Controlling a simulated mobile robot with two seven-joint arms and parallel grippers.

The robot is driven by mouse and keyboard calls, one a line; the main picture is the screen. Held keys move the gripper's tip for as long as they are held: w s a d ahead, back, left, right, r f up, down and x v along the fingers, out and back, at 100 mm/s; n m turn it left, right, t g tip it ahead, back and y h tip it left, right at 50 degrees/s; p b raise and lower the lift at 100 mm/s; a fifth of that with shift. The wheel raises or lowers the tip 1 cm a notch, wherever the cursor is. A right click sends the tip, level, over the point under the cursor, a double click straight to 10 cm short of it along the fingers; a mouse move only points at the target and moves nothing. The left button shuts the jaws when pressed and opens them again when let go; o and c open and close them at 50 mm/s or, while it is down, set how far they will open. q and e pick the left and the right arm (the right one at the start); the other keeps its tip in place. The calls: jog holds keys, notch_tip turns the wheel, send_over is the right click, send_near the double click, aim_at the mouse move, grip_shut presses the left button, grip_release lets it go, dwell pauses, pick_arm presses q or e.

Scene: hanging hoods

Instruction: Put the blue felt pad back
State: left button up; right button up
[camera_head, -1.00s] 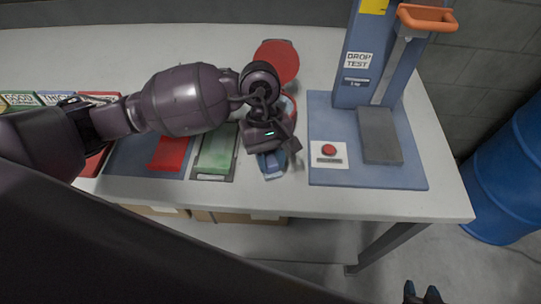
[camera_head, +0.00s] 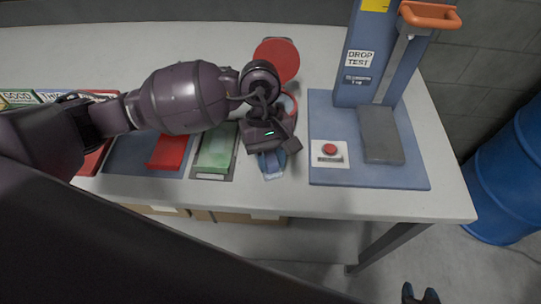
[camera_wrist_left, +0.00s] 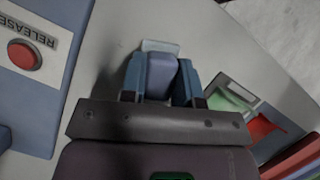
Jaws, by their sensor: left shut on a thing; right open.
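My left gripper (camera_head: 271,164) is over the table, between the green pad and the drop-test stand. It is shut on the blue felt pad, a blue-violet block (camera_wrist_left: 162,76) between the two blue fingers in the left wrist view. A pale flat piece (camera_wrist_left: 160,46) shows just beyond the block, and a pale patch (camera_head: 273,181) shows below the fingers in the head view. I cannot tell whether the pad touches the table. My right gripper (camera_head: 421,294) is open at the bottom right edge, off the table.
A green pad (camera_head: 215,150) and a red pad (camera_head: 167,153) lie to the left. A red disc (camera_head: 277,60) stands behind my left gripper. The drop-test stand (camera_head: 320,110), with its red button (camera_head: 329,149), is to the right. A blue barrel (camera_head: 510,175) stands beyond the table.

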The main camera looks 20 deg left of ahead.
pick_arm(q)
jog(key=shift+f+b, duration=0.3)
jog(key=shift+f, duration=0.2)
pick_arm(e)
jog(key=shift+s+d+f, duration=0.15)
jog(key=shift+s+f, duration=0.05)
jog(key=shift+f, duration=0.3)
pick_arm(q)
jog(key=o, duration=1)
jog(key=shift+c, duration=0.2)
pick_arm(e)
jog(key=shift+w+a+r, duration=0.1)
jog(key=shift+a, duration=0.1)
pick_arm(q)
jog(key=v, duration=0.4)
jog(key=shift+w+r, duration=0.15)
jog(key=shift+r, duration=0.2)
jog(key=v, duration=0.6)
pick_arm(e)
jog(key=shift+d+r, duration=0.2)
jog(key=shift+r, duration=0.05)
